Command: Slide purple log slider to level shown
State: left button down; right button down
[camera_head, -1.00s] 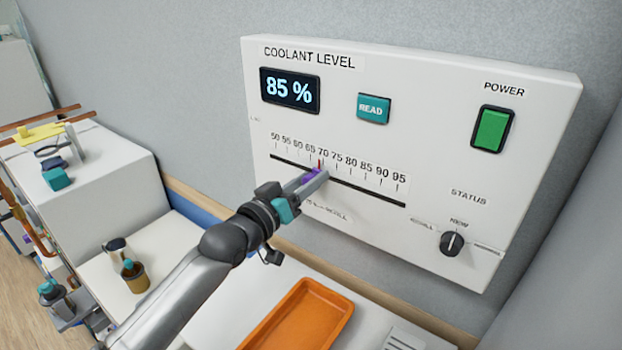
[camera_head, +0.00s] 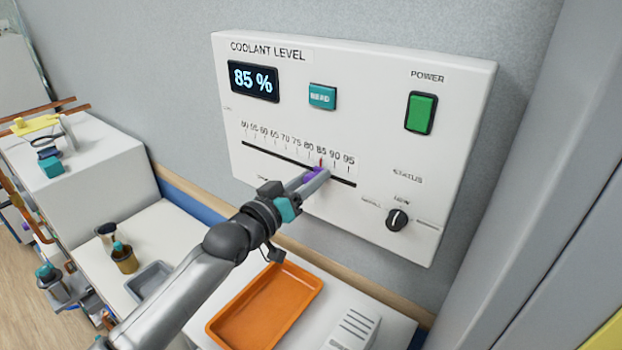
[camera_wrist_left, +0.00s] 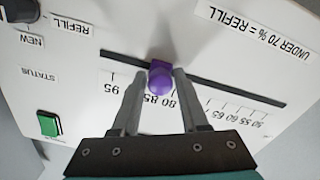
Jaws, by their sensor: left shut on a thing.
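A white panel (camera_head: 290,110) on the wall is headed "COOLANT LEVEL", and its display (camera_head: 254,81) reads 85 %. Below is a dark horizontal slot (camera_head: 270,157) under a scale ending at 95. The purple slider (camera_head: 311,174) sits on this slot, with its red pointer (camera_head: 321,161) near the 85 mark. My left gripper (camera_head: 318,177) is shut on the slider and partly hides it. In the left wrist view the purple knob (camera_wrist_left: 160,79) is between the two fingers of the gripper (camera_wrist_left: 158,88), by the 80 and 85 labels. My right gripper is not in view.
The panel also carries a teal READ button (camera_head: 322,97), a green power switch (camera_head: 420,113) and a black knob (camera_head: 397,220). An orange tray (camera_head: 266,305) lies on the white surface below. A grey upright surface (camera_head: 530,190) stands at the right.

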pick_arm(q)
jog(key=c, duration=0.6)
grip_release()
jog(key=shift+s+a, duration=0.1)
jog(key=shift+s+a+f, duration=0.1)
jog(key=shift+s+a, duration=0.05)
jog(key=shift+s, duration=0.05)
jog(key=b+v, duration=0.1)
jog(key=v, duration=1.3)
jog(key=shift+s+a+b, duration=0.1)
jog(key=shift+s+b, duration=0.15)
jog(key=shift+b, duration=0.05)
